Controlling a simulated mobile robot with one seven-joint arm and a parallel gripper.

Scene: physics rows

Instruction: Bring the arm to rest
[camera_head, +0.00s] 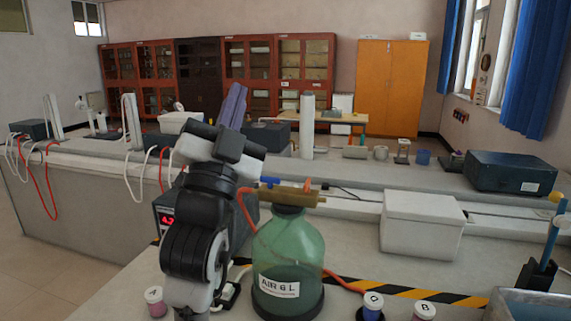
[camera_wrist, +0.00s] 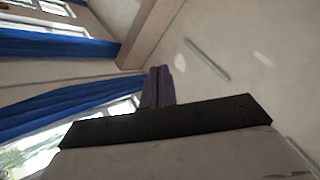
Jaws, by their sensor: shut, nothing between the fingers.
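My arm rises from the bottom of the head view, left of the middle, and is bent at a dark joint. My gripper (camera_head: 237,92) points up above the bench, with its purple-grey fingers together and nothing between them. In the wrist view my gripper (camera_wrist: 158,72) also shows shut and empty, against the ceiling and upper wall. A green glass bottle (camera_head: 288,255) labelled AIR 6 L stands just right of the arm.
A white lidded box (camera_head: 422,222) and a dark blue case (camera_head: 510,172) stand to the right. Small lidded jars (camera_head: 155,302) stand near the front. A striped tape (camera_head: 400,291) crosses the near bench. The space around the raised fingers looks clear.

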